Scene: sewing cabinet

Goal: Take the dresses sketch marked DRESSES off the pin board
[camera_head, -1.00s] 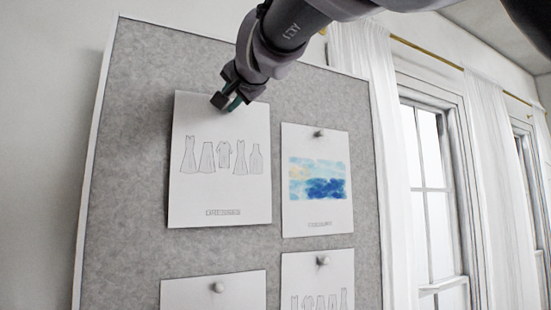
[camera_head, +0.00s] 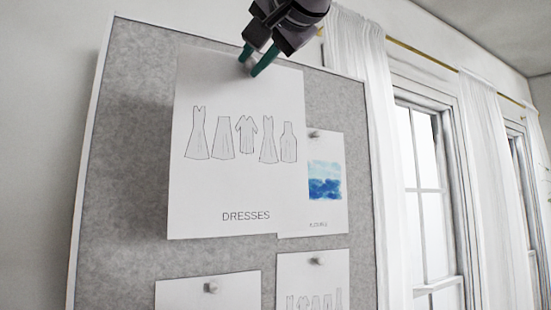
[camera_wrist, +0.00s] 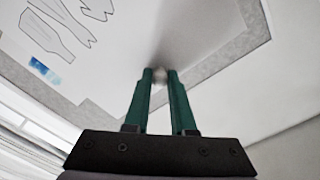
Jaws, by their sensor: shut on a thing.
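The dresses sketch (camera_head: 235,180) is a white sheet with several outlined garments and the printed word DRESSES.
A blue watercolour sheet (camera_head: 325,180) is pinned at the right, partly covered by the sketch. Two more pinned sheets hang below, one at the left (camera_head: 200,292) and one at the right (camera_head: 310,275). White curtains (camera_head: 365,150) and a window (camera_head: 430,190) stand right of the board.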

